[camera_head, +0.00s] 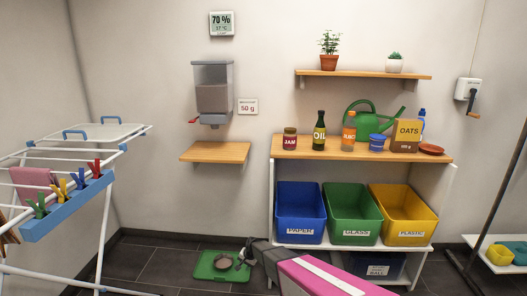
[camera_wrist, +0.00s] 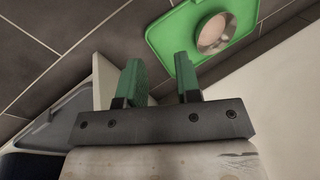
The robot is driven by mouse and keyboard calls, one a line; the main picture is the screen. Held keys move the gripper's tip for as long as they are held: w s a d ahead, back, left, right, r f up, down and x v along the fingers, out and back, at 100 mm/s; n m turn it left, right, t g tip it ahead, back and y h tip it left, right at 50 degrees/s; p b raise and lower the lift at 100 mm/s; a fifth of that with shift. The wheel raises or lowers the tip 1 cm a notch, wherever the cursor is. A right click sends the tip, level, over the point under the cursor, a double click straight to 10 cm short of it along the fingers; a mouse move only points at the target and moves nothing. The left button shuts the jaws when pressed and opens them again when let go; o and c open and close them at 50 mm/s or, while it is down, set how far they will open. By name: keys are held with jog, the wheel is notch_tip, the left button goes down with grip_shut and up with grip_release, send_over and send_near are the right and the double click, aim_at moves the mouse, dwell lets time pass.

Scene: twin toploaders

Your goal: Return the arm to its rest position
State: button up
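My arm reaches in from the bottom of the head view, with a pink and white link. My gripper (camera_head: 243,257) is low over the floor, beside the right edge of a green tray (camera_head: 207,271). In the wrist view my gripper (camera_wrist: 162,75) shows two green fingertips set apart with nothing between them. The green tray (camera_wrist: 187,72) lies beyond the fingertips there, with a round metal bowl (camera_wrist: 213,35) on it. In the head view the bowl (camera_head: 223,262) is partly unclear near my gripper.
A shelf unit (camera_head: 285,147) with blue (camera_head: 299,210), green (camera_head: 352,212) and yellow bins (camera_head: 404,212) stands close on the right. A drying rack (camera_head: 107,225) stands at left. A wooden wall shelf (camera_head: 215,152) hangs above the tray. Bare floor lies left of the tray.

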jog(key=s+d+r+n+h, duration=0.1)
jog(key=s+d+r, duration=0.6)
jog(key=d+r, duration=0.2)
jog(key=s+d+r+n+g+h, duration=0.1)
jog(key=s+d+r, duration=0.7)
jog(key=d+r, duration=0.2)
jog(key=s+d+r+n+h, duration=0.1)
jog(key=s+d+r+n, duration=0.1)
jog(key=s+d+r, duration=0.5)
notch_tip(320, 180, up, 5)
jog(key=shift+s+d+r, duration=0.1)
jog(key=shift+s+d, duration=0.05)
jog(key=shift+d, duration=1.05)
